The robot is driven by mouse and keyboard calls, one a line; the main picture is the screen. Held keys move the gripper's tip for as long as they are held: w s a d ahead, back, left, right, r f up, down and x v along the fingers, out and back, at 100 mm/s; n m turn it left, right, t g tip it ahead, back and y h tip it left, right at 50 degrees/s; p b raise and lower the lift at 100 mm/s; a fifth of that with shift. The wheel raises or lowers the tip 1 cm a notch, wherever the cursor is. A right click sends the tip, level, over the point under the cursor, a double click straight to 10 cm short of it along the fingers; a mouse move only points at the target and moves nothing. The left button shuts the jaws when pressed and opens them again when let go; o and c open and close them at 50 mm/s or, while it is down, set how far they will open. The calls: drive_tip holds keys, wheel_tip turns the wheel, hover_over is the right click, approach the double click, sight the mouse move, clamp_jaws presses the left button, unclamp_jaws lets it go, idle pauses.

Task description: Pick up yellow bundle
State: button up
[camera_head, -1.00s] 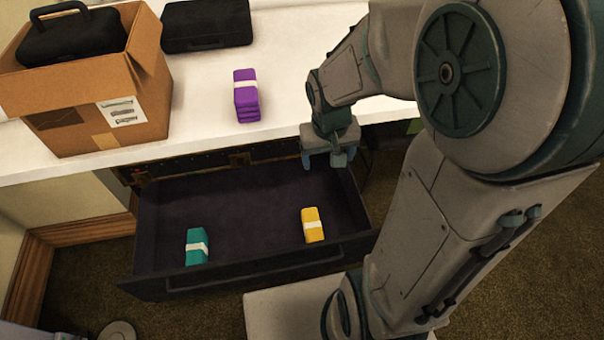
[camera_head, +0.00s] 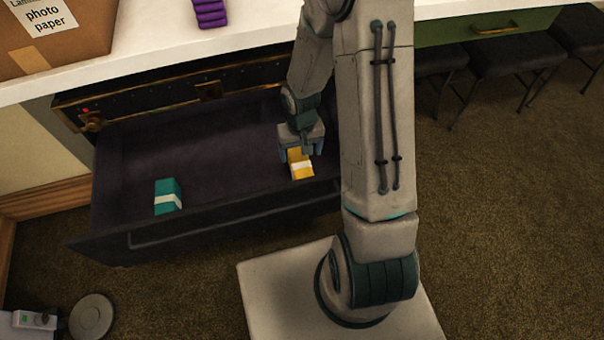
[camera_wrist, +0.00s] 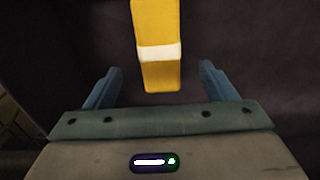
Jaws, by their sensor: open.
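The yellow bundle (camera_head: 301,168), with a white band around it, lies in the right part of the open dark drawer (camera_head: 130,170). My gripper (camera_head: 300,154) is down in the drawer, just above and behind the bundle, and partly hides its far end. In the wrist view, the yellow bundle (camera_wrist: 160,70) shows between the two blue fingers of my open gripper (camera_wrist: 160,85), with a gap on each side. Its far end runs out of the top of that view. I cannot tell the exact height of the fingers over it.
A teal bundle (camera_head: 168,197) lies in the left part of the drawer. A purple stack (camera_head: 210,12) and a cardboard box (camera_head: 60,40) stand on the white counter (camera_head: 150,65) above. The drawer's middle is clear. Dark stools (camera_head: 510,60) stand at right.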

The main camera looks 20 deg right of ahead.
sight(302, 166)
wheel_tip(302, 166, down, 4)
drive_tip(key=shift+f+b, duration=0.2)
drive_tip(key=shift+b, duration=0.4)
drive_tip(key=f+b, duration=0.2)
drive_tip(key=f, duration=0.1)
drive_tip(key=f+b, duration=0.1)
drive_tip(key=f, duration=0.1)
drive_tip(key=shift+s+f, duration=0.1)
drive_tip(key=shift+s, duration=0.25)
drive_tip(key=c, duration=1.2)
